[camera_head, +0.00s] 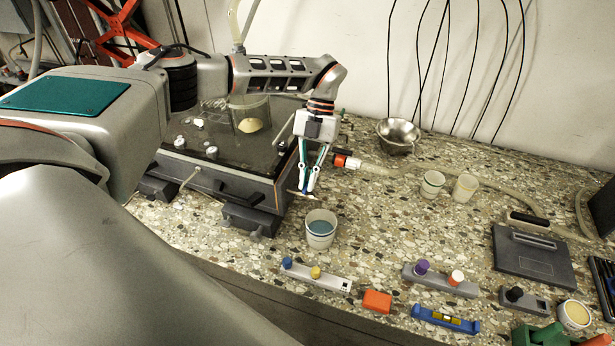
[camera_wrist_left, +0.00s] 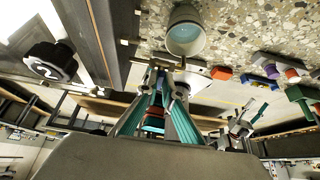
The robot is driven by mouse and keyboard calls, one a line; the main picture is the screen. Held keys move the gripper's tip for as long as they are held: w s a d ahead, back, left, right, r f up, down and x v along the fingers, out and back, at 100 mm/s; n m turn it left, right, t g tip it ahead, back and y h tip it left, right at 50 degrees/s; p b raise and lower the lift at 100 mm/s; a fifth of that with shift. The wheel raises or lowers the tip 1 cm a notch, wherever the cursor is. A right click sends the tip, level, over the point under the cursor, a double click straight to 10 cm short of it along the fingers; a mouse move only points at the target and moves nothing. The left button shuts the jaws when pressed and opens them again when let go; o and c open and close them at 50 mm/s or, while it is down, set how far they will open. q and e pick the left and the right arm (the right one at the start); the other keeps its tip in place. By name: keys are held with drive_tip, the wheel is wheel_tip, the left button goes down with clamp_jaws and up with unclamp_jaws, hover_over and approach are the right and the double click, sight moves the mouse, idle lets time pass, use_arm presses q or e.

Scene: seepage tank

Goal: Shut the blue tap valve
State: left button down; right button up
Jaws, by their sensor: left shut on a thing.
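My left gripper (camera_head: 308,190) points down at the front right corner of the seepage tank (camera_head: 232,182). Its teal fingers are closed together on a small part there, which I take to be the blue tap valve. In the left wrist view the fingertips (camera_wrist_left: 167,74) meet just by a cup (camera_wrist_left: 185,38). This cup (camera_head: 320,238) of blue liquid stands on the counter below and slightly right of the gripper. What looks like my right gripper (camera_wrist_left: 238,126) shows small in the left wrist view; its jaws are unclear.
A red and white hose fitting (camera_head: 346,162) sits close right of the gripper. A bar with blue and yellow knobs (camera_head: 315,277), an orange block (camera_head: 377,301) and a blue level (camera_head: 445,319) lie in front. A metal bowl (camera_head: 397,134) and two cups (camera_head: 433,184) stand behind.

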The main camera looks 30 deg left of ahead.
use_arm(q)
drive_tip(key=c, duration=2.2)
unclamp_jaws()
drive_tip(key=shift+c, duration=0.2)
drive_tip(key=shift+r, duration=3.55)
